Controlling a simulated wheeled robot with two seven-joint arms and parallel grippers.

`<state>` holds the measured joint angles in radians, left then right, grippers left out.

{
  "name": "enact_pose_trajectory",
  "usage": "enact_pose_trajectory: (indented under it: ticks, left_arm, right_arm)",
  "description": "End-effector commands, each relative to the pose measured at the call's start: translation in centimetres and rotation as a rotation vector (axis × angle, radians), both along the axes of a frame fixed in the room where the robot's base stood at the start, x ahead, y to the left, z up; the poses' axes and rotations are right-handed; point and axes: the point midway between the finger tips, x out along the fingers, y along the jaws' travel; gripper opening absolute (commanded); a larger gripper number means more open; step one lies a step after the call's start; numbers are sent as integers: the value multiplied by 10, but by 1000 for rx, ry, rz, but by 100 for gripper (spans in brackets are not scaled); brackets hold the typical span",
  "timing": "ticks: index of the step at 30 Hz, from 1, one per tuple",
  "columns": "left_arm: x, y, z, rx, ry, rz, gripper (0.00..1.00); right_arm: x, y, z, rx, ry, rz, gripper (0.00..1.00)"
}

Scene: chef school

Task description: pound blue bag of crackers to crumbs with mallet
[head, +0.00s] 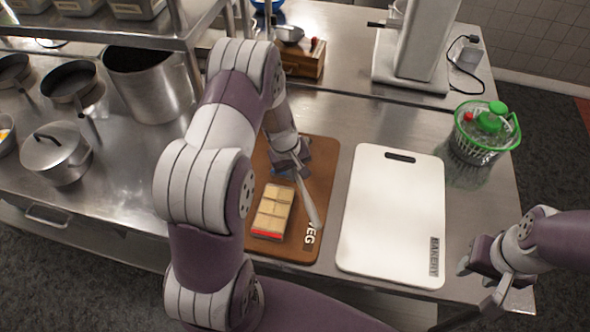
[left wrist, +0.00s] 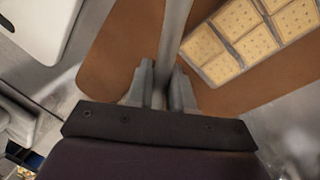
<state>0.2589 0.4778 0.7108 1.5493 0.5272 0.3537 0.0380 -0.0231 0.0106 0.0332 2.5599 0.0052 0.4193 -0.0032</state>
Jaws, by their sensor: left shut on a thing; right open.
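A clear pack of square crackers (head: 272,212) with a red strip at its near end lies on the brown cutting board (head: 318,165). The crackers (left wrist: 232,38) look whole and also show at the upper right of the left wrist view. A small blue patch (head: 284,173) shows on the brown board beyond them, mostly hidden by my left gripper. My left gripper (head: 296,160) is shut on a grey shaft (head: 308,196), apparently the mallet's, slanting beside the crackers; it also shows in the left wrist view (left wrist: 173,45). My right gripper (head: 482,279) is open and empty off the counter's right corner.
A white cutting board (head: 392,215) lies right of the brown one. A green-topped salad spinner (head: 484,130) stands at the right edge, and a white stand appliance (head: 414,45) behind. A wooden block (head: 305,62) stands at the back. Pots, including a lidded one (head: 56,153), fill the left.

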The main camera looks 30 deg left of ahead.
Motion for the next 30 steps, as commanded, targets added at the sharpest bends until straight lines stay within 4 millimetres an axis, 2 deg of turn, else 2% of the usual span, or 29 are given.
enact_pose_trajectory:
  ticks: [1, 3, 4, 10, 13, 18, 20, 30]
  left_arm:
    - [0, 0, -15, 1, -1, 0, 0]
    - [0, 0, -22, 0, -1, 0, 0]
    - [1, 0, -15, 1, -2, -1, 0]
    - [0, 0, -12, 0, -1, 0, 0]
    - [1, 0, 2, 1, -2, 0, 0]
    - [1, 0, 42, 1, -2, -1, 0]
    - [1, 0, 50, 1, -2, -1, 0]
    - [0, 0, 47, 0, -1, 0, 0]
  right_arm:
    - [0, 0, -15, 0, 0, 0, 43]
    - [0, 0, -21, 0, 1, 0, 43]
    - [0, 0, -14, 0, 1, 0, 43]
    - [0, 0, -11, 0, 0, 0, 43]
    - [0, 0, 0, 0, 0, 0, 43]
    - [0, 0, 34, 0, 0, 0, 43]
    - [0, 0, 41, 0, 0, 0, 43]
    - [0, 0, 36, 0, 1, 0, 43]
